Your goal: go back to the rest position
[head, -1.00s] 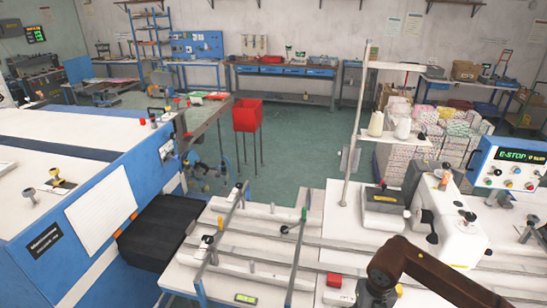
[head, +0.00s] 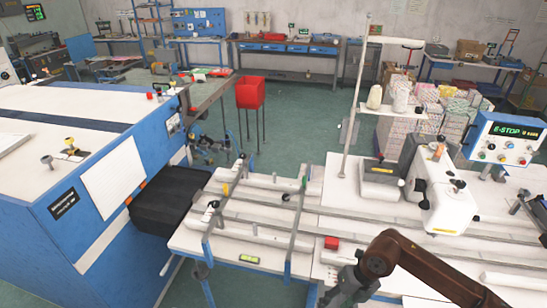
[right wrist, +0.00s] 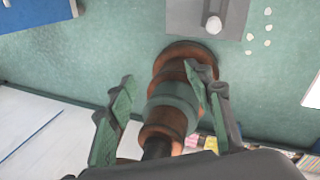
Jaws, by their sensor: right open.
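My right gripper (head: 347,291) is at the bottom of the head view, on a brown arm that comes in from the lower right. It is in front of the white sewing table (head: 400,232), near its front edge. The right wrist view shows its two dark green fingers (right wrist: 160,100) spread well apart, with nothing held between them. My left gripper is not in view.
A sewing machine (head: 440,195) and a control box (head: 507,143) stand on the table. A large blue-white machine (head: 110,150) fills the left. Green floor (head: 300,130) is open behind.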

